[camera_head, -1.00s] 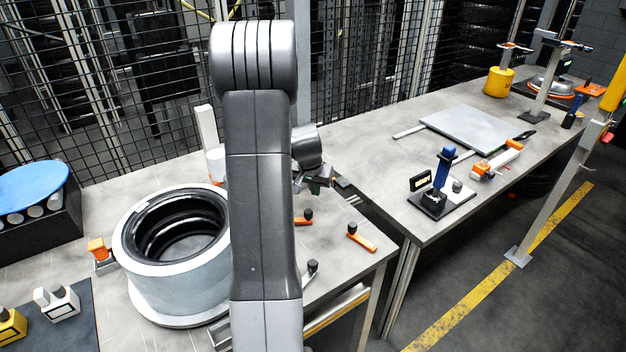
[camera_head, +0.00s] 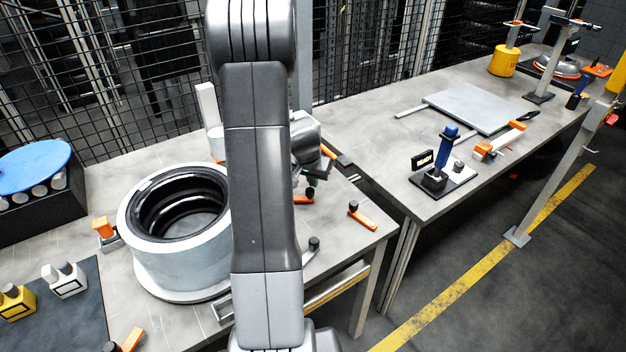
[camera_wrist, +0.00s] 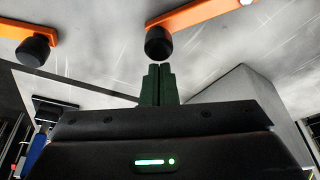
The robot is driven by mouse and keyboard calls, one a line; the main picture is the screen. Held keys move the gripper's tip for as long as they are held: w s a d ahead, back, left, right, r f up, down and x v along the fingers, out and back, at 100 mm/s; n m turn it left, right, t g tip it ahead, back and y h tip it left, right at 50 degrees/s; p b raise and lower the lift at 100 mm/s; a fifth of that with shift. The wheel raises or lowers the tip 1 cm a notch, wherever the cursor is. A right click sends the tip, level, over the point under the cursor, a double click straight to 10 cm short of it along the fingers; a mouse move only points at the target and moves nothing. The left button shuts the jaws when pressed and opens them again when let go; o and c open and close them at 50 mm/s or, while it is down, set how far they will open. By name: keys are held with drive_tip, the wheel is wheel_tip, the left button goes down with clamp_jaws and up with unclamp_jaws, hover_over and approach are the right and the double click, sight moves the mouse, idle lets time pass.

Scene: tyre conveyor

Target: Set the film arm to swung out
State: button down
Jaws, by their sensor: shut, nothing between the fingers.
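My gripper (camera_wrist: 158,85) is shut and empty, its two dark green fingers together. An orange lever with a black knob (camera_wrist: 158,42) lies just beyond the fingertips in the wrist view; I cannot tell whether they touch. A second orange lever with a black knob (camera_wrist: 33,50) is to the left there. In the head view, one orange lever (camera_head: 303,200) is beside my wrist, partly hidden by my arm, and another (camera_head: 362,216) lies to its right. A grey lever with a black knob (camera_head: 313,244) is nearer. No label shows which one is the film arm.
A large pale drum with a black ring (camera_head: 150,255) stands left of my arm. A blue joystick (camera_head: 446,148) with a READY sign (camera_head: 423,160) stands on the right table (camera_head: 385,165). A gap separates the tables. Wire fencing (camera_head: 370,50) runs behind.

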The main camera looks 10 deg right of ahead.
drive_tip(key=shift+s+f+b, duration=0.15)
drive_tip(key=shift+f+b, duration=0.05)
drive_tip(key=shift+b, duration=0.35)
drive_tip(key=shift+s+r+m+b, duration=0.1)
drive_tip(key=shift+s+m+b, duration=0.1)
drive_tip(key=shift+m+b, duration=0.1)
drive_tip(key=shift+s+b, duration=0.1)
drive_tip(key=shift+b, duration=0.4)
drive_tip(key=m+b, duration=0.1)
drive_tip(key=b, duration=0.1)
drive_tip(key=s+m+b, duration=0.1)
drive_tip(key=b, duration=0.1)
drive_tip(key=shift+s+a+f+g+h, duration=0.2)
drive_tip(key=shift+s+f+g+h, duration=0.1)
drive_tip(key=shift+h, duration=0.1)
drive_tip(key=s+m+b, duration=0.1)
drive_tip(key=b, duration=0.1)
drive_tip(key=s+a+m+b, duration=0.1)
drive_tip(key=b, duration=0.1)
drive_tip(key=shift+m+g, duration=0.3)
drive_tip(key=m+b, duration=0.1)
drive_tip(key=s+a+m+b, duration=0.1)
drive_tip(key=s+a+m+g+b, duration=0.1)
drive_tip(key=shift+s+r+m+h, duration=0.25)
drive_tip(key=shift+r+m+h, duration=0.05)
drive_tip(key=shift+m+h, duration=0.1)
drive_tip(key=shift+s+a+r+b, duration=0.1)
drive_tip(key=shift+s+a+b, duration=0.3)
drive_tip(key=shift+s+a, duration=0.1)
